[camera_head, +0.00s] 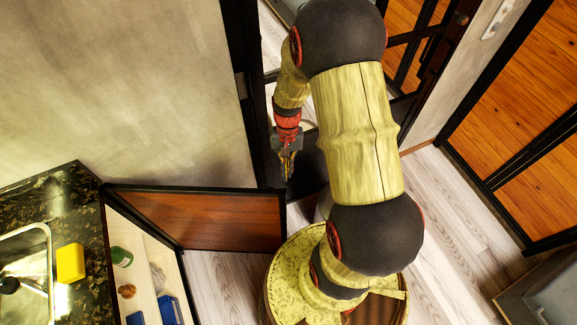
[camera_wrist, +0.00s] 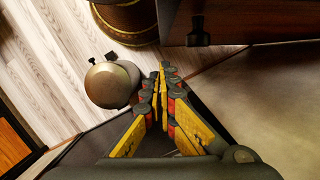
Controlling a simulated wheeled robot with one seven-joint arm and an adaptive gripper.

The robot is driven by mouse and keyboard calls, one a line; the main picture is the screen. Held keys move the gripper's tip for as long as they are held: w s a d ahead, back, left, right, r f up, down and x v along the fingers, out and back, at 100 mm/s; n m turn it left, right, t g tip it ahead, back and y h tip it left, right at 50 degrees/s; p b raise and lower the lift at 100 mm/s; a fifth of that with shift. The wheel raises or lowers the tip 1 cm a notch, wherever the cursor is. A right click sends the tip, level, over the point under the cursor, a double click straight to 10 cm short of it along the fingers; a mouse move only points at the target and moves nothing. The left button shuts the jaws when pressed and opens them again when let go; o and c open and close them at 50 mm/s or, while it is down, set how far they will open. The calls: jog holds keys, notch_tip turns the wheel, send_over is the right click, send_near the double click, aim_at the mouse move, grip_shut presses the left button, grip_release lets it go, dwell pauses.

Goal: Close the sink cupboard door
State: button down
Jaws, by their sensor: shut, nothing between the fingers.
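The sink cupboard door (camera_head: 210,218) has a reddish-brown panel in a dark frame. It stands wide open, jutting out to the right from the sink counter (camera_head: 75,195). The cupboard interior (camera_head: 150,265) is exposed below the counter. My gripper (camera_head: 288,172) points down beyond the door's free end, on its far side in the head view, apart from it. In the wrist view my gripper (camera_wrist: 161,78) has its yellow fingers closed together and empty. A dark panel with a small black knob (camera_wrist: 198,34) shows at the top right there, apparently the cupboard door.
A yellow sponge (camera_head: 70,263) lies beside the sink (camera_head: 25,265). Blue and green items (camera_head: 122,256) are in the cupboard. A wall (camera_head: 170,90) stands behind the door. Pale wood floor (camera_head: 455,230) is clear at right.

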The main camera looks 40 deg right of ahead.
jog(key=s+a+f+b, duration=0.2)
jog(key=s+a+f, duration=0.1)
jog(key=f, duration=0.1)
jog(key=shift+s+a, duration=0.2)
jog(key=shift+s, duration=0.2)
jog(key=shift+f, duration=0.1)
